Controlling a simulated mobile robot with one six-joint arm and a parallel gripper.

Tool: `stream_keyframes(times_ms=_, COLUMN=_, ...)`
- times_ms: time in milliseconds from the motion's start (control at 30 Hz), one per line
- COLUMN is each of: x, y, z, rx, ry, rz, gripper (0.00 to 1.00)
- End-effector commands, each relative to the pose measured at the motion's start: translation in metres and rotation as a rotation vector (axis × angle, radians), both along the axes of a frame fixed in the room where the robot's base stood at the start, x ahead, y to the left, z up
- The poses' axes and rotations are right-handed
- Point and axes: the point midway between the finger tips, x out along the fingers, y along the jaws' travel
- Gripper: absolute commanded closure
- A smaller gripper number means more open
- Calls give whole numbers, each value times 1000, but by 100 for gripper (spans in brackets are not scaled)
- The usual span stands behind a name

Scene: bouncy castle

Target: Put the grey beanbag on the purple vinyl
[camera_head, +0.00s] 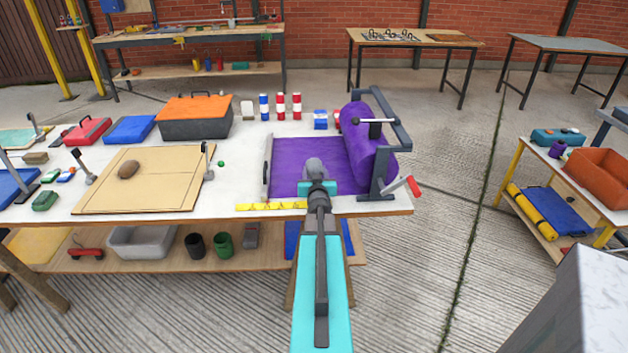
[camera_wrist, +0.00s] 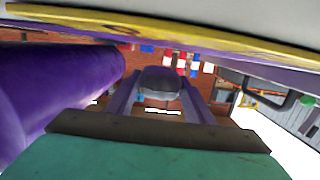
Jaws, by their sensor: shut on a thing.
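The purple vinyl (camera_head: 286,163) lies as a flat sheet on the white workbench, with its thick roll (camera_head: 372,138) at the right. The roll also shows at the left in the wrist view (camera_wrist: 60,85). My gripper (camera_head: 316,178) is over the sheet, left of the roll. It is shut on the grey beanbag (camera_head: 314,167), which shows at its far end. In the wrist view the beanbag (camera_wrist: 160,82) sits between the two fingers. I cannot tell whether the beanbag touches the sheet; its underside is hidden.
A metal roller frame with a red handle (camera_head: 414,186) stands right of the sheet. A yellow ruler (camera_head: 270,206) lies along the front edge. A wooden board (camera_head: 155,190) with a brown beanbag (camera_head: 128,169) and an orange-lidded toolbox (camera_head: 195,117) are left. Bottles stand behind.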

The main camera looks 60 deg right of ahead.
Motion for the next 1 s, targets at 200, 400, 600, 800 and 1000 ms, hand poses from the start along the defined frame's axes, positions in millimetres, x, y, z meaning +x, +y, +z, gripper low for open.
stream_keyframes(times_ms=200, x=1, y=0, z=-23, rx=0, ry=-2, rz=1, gripper=94)
stream_keyframes(times_ms=400, x=0, y=1, z=-33, rx=-2, ry=-1, rz=1, gripper=94)
stream_keyframes(times_ms=600, x=0, y=1, z=-33, rx=-2, ry=-1, rz=1, gripper=94)
stream_keyframes(times_ms=800, x=0, y=1, z=-36, rx=-2, ry=-1, rz=1, gripper=94)
stream_keyframes(times_ms=1000, x=0, y=1, z=-39, rx=1, ry=1, rz=0, gripper=42)
